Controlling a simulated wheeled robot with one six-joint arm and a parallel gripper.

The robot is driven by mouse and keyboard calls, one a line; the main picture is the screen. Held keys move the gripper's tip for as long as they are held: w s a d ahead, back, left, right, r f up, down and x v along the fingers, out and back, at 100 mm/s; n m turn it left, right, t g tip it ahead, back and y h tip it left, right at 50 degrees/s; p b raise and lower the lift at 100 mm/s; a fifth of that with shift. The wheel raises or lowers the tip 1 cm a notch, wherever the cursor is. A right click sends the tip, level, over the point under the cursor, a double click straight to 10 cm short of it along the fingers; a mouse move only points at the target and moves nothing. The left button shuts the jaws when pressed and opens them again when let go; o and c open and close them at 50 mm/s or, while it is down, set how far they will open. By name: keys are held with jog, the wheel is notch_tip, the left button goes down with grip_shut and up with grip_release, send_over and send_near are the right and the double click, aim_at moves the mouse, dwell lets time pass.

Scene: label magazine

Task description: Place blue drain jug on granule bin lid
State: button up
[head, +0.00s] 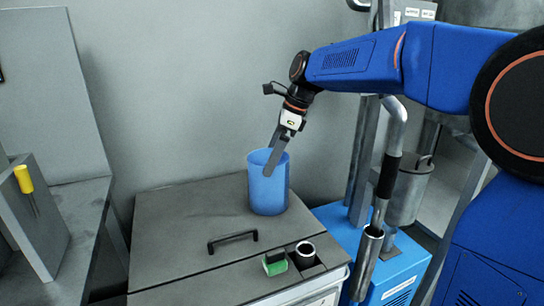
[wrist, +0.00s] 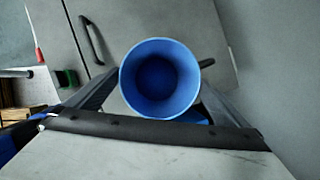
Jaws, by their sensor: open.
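The blue drain jug (head: 268,190) stands upright on the grey granule bin lid (head: 165,225), towards its back right. In the wrist view I look down into the open, empty-looking jug (wrist: 160,80). My gripper (head: 270,172) is open at the jug's rim, and one finger shows against the upper jug in the head view. In the wrist view the fingers of my gripper (wrist: 158,90) lie on either side of the jug, with their tips partly hidden. I cannot tell whether either finger touches it.
The lid has a black handle (head: 233,241). A green block (head: 275,262) and a dark round opening (head: 305,250) are at its front right. A blue machine (head: 395,270) with metal pipes stands to the right. The wall is close behind. The lid's left half is clear.

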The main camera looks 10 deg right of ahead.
jog(key=w+v, duration=0.1)
jog(key=v, duration=1)
jog(key=s+d+f+n+t+h, duration=0.1)
jog(key=s+d+f+n, duration=0.4)
jog(key=s, duration=0.5)
jog(key=s+d+f+n+t+h, duration=0.1)
jog(key=s+d+f+n+h, duration=0.1)
jog(key=s+d+f+n, duration=0.3)
jog(key=s+d+f+n+t+h, duration=0.1)
jog(key=s+d+f+n, duration=0.4)
jog(key=s+f+n, duration=0.5)
jog(key=s+f+t, duration=0.1)
jog(key=s+f, duration=0.2)
jog(key=s, duration=0.4)
jog(key=shift+h, duration=0.3)
jog(key=shift+s+d, duration=0.15)
